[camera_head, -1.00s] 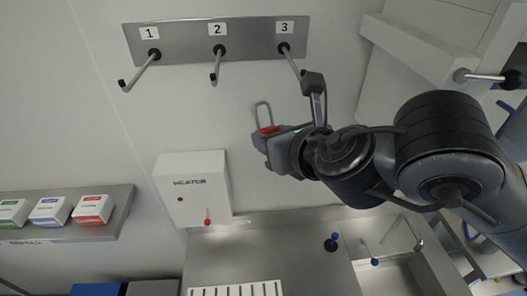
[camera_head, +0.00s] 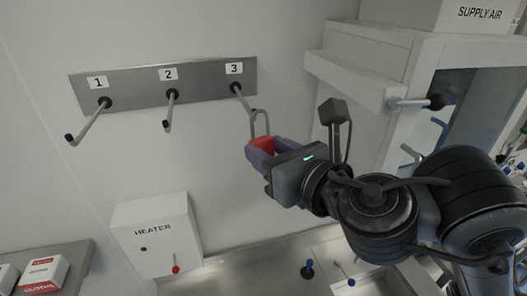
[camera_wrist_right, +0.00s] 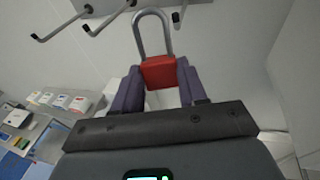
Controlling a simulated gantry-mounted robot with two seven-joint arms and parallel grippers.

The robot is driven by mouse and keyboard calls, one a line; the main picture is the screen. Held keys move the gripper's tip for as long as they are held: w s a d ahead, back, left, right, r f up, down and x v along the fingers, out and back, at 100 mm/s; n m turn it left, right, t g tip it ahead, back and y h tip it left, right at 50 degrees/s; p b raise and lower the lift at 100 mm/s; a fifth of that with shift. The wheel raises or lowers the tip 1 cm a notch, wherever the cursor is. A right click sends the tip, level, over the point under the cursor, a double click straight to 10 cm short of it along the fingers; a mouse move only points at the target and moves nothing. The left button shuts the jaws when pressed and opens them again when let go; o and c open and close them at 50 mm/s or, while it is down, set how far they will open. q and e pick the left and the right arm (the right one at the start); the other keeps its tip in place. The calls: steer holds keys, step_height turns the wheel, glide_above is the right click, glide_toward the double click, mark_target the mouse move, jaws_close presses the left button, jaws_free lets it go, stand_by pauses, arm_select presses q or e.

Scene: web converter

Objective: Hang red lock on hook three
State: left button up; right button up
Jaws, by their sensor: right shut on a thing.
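The red lock (camera_head: 261,146) has a red body and a tall grey shackle that points up. My right gripper (camera_head: 256,154) is shut on its body, with a purple finger on each side. The red lock also shows between the fingers in the right wrist view (camera_wrist_right: 158,72). Hook three (camera_head: 243,98) is a grey rod sticking out under the label 3 on the metal rail (camera_head: 205,86). In the head view the shackle top is close to the end of hook three; whether they touch I cannot tell. My left gripper is not in view.
Hook one (camera_head: 88,121) and hook two (camera_head: 169,110) are empty, to the left on the same rail. A white heater box (camera_head: 157,232) is on the wall below. A white cabinet with a handle (camera_head: 408,103) stands to the right.

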mark_target(272, 154)
steer(key=shift+w+d+f+t, duration=0.15)
steer(key=shift+d+f+t, duration=0.2)
steer(key=shift+t, duration=0.05)
steer(key=shift+w+f+t+y, duration=0.1)
steer(key=shift+f+t+y, duration=0.2)
steer(key=shift+t, duration=0.1)
steer(key=shift+w+a, duration=0.1)
steer(key=shift+w, duration=0.15)
steer(key=shift+w+a+f+b, duration=0.15)
steer(key=shift+w+a+b, duration=0.1)
steer(key=shift+w+b, duration=0.5)
steer(key=shift+w+a+f+b, duration=0.15)
steer(key=shift+w+b, duration=0.1)
steer(key=shift+w, duration=0.4)
steer(key=shift+w+a+r+b, duration=0.1)
steer(key=shift+w+a+b, duration=0.15)
steer(key=shift+w, duration=0.45)
steer(key=shift+w+a+f+b, duration=0.1)
steer(key=shift+w+b, duration=0.2)
steer(key=shift+w, duration=0.35)
steer(key=shift+w+a+f+b, duration=0.2)
steer(key=shift+w+f+b, duration=0.25)
steer(key=shift+w+b, duration=0.3)
steer(key=shift+w+a+f+b, duration=0.2)
steer(key=shift+w+f+b, duration=0.3)
steer(key=shift+w, duration=0.4)
steer(key=shift+w+a+f+b, duration=0.2)
steer(key=shift+w+f+b, duration=0.25)
steer(key=shift+w+b, duration=0.3)
steer(key=shift+w, duration=0.1)
